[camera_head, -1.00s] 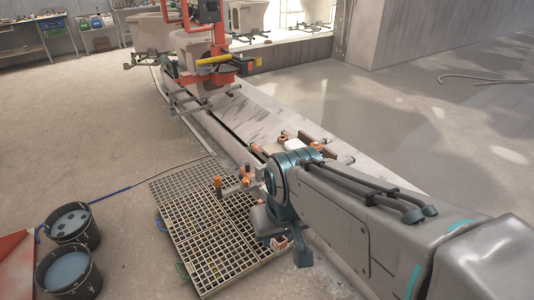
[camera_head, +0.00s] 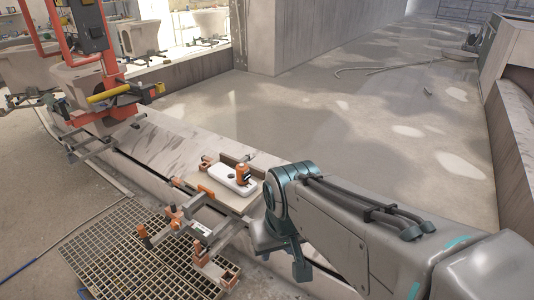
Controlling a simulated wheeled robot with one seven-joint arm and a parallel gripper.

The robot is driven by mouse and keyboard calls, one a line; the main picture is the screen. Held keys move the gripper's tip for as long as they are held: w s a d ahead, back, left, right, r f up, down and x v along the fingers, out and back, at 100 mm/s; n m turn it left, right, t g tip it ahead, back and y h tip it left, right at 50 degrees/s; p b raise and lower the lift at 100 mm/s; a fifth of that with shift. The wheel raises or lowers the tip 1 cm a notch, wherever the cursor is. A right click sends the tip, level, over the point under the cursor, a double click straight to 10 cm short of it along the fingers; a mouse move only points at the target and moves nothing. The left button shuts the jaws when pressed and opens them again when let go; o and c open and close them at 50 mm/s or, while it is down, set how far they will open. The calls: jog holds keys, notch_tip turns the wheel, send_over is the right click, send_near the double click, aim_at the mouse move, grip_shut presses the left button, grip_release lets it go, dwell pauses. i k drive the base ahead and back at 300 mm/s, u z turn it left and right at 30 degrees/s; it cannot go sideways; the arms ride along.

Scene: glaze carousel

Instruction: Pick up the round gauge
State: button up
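I cannot pick out a round gauge for certain. A small upright orange and black object (camera_head: 243,174) stands on a white rounded slab (camera_head: 226,183); it is too small to tell whether it is a gauge. The slab lies on a pale board (camera_head: 238,204) on the carrier at the rail, just left of my arm. My arm reaches in from the lower right, and its teal-ringed joint is to the right of the board. The fingers of my gripper do not show.
Orange-tipped carrier bars (camera_head: 186,216) stick out around the board. A floor grating (camera_head: 125,255) lies at lower left. An orange frame with a yellow bar (camera_head: 108,94) stands farther along the pale rail. The concrete floor (camera_head: 300,120) behind the rail is mostly open.

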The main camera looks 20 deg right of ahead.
aim_at(243, 175)
jog(key=z, duration=0.45)
jog(key=i, duration=1.35)
jog(key=u, duration=0.5)
